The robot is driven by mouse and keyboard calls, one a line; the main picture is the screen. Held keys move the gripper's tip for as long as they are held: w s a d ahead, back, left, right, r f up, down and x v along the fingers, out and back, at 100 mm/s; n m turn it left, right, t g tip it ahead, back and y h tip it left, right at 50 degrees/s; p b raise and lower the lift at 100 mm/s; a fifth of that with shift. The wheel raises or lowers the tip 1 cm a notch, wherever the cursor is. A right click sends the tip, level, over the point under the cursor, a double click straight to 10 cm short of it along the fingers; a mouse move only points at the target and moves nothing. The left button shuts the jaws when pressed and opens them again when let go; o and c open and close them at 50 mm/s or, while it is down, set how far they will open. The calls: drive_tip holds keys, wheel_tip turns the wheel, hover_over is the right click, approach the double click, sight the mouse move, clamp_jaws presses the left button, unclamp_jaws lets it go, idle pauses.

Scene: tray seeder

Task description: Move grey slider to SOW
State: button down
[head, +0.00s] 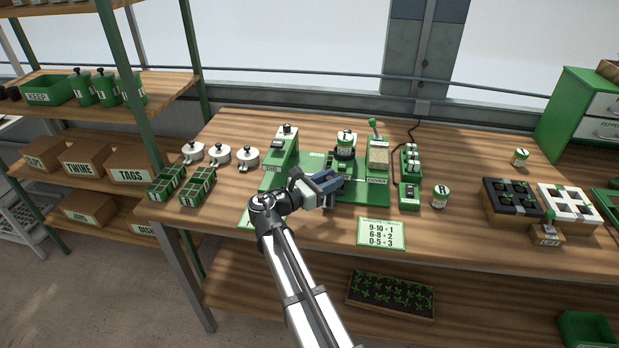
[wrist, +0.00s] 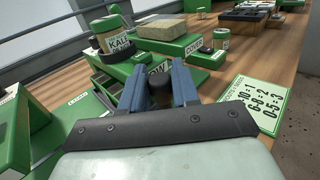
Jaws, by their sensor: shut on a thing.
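The green seeder (head: 372,192) stands on the wooden bench. My gripper (head: 328,187) is low over its front middle; in the wrist view its two blue fingers (wrist: 159,72) are shut on a dark grey knob, which I take for the grey slider (wrist: 160,95). The slider's track and lower part are hidden by the fingers and gripper body. A label (wrist: 156,68) ending in "OW" shows just beyond the fingertips, its first part covered. In the head view the gripper hides the slider.
A jar labelled KALE (wrist: 115,42) stands on the seeder beyond the fingers. A tan block (head: 378,156) sits at its right. The green number card (head: 381,234) lies in front. White lidded pots (head: 220,155) and green cell trays (head: 197,187) are to the left.

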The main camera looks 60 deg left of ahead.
drive_tip(key=shift+w+d, duration=0.95)
drive_tip(key=c, duration=1)
unclamp_jaws()
drive_tip(key=shift+o, duration=0.2)
drive_tip(key=shift+a, duration=0.1)
